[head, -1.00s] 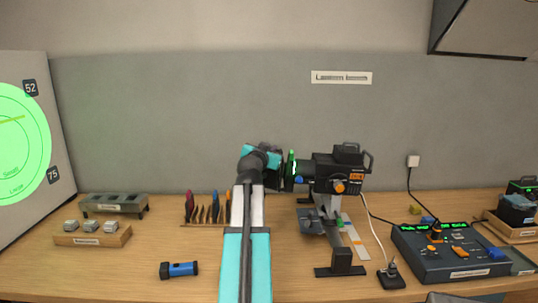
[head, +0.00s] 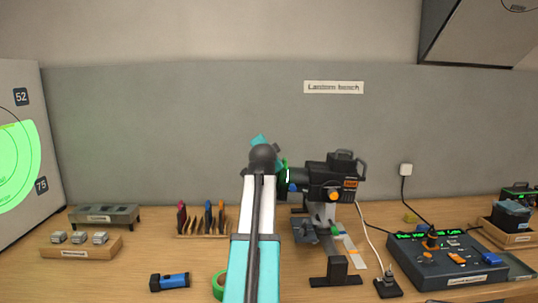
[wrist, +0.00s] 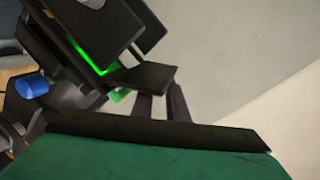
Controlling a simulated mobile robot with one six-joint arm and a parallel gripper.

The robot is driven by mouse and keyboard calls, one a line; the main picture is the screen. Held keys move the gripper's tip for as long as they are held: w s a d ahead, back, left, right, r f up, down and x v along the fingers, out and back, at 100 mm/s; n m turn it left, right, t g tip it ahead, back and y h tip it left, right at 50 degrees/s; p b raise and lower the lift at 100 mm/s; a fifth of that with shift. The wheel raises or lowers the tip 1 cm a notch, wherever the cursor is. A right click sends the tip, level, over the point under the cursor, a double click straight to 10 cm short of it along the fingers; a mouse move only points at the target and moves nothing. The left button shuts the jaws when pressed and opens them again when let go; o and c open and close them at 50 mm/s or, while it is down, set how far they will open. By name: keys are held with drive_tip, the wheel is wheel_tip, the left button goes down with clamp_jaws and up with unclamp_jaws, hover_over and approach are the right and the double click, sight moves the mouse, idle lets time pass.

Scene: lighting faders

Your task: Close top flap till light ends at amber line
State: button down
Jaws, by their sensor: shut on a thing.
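The lantern (head: 335,175) stands on its post, its green-lit front facing left. In the wrist view, my gripper (wrist: 161,98) has its two dark fingers at the edge of a black flap (wrist: 146,76), shut on it. Green light shows behind the flap. In the head view, my arm hides the fingertips and most of the flap. On the screen at left, the green light (head: 18,165) is cut flat at its top. The amber line (head: 8,126) lies at or very near that top edge; the exact gap is too small to tell.
A fader console (head: 450,260) stands at right, with a plug and cable beside it. A rack of colour pieces (head: 205,220), a blue torch (head: 170,282) and a roll of green tape (head: 219,285) lie left of my arm. A dark box hangs at upper right.

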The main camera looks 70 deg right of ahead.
drive_tip(key=shift+f, duration=0.1)
idle(0.3)
drive_tip(key=c, duration=1.7)
unclamp_jaws()
drive_tip(key=shift+a, duration=0.1)
drive_tip(key=shift+c, duration=0.2)
drive_tip(key=p+v, duration=0.2)
drive_tip(key=v, duration=0.6)
